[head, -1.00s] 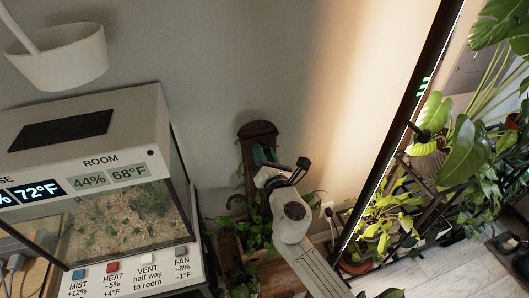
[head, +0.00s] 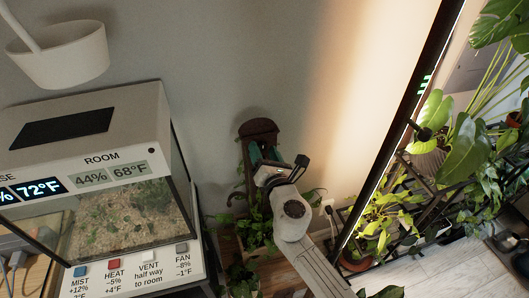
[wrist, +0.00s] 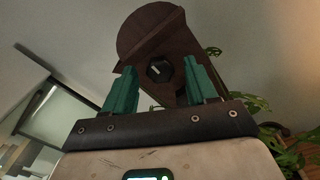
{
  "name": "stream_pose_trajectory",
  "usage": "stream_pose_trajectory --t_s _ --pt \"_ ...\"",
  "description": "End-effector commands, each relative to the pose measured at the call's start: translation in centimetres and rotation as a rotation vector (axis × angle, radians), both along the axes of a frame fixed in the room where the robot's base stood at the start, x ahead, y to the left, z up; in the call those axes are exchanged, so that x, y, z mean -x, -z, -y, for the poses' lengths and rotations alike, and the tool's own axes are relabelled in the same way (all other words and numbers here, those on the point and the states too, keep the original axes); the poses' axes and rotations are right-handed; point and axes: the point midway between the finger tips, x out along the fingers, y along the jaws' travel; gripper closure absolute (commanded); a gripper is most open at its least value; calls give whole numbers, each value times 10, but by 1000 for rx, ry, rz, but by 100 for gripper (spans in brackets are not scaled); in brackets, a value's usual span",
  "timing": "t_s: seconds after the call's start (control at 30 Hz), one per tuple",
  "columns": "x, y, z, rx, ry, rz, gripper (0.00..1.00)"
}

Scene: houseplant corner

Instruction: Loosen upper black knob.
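A black knob (wrist: 159,70) with a white mark sits on a dark brown wooden board (wrist: 150,38) with a rounded top. The board also shows against the wall in the head view (head: 257,128). My gripper (wrist: 161,88) has two green fingers, spread apart and empty. In the wrist view the knob appears in the gap between them, towards the fingertips. I cannot tell whether the fingers reach to either side of it or stop short. In the head view my gripper (head: 262,155) is in front of the board, and its fingers and wrist hide the knob.
A glass terrarium (head: 125,212) with labelled buttons stands on the left, a white lamp shade (head: 58,57) above it. A potted plant (head: 256,235) grows below the board. A plant shelf with a dark lit post (head: 408,110) stands on the right. Bare wall lies above the board.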

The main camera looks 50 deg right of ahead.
Motion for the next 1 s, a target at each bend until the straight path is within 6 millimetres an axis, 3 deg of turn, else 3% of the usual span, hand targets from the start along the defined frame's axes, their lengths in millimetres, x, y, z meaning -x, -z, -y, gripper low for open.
stream_pose_trajectory --t_s 0.33,0.73,1.0 --pt "9 1 -5 1 0 -1 43" --pt "68 3 -45 1 0 -2 43" --pt "88 0 -60 0 0 0 43"
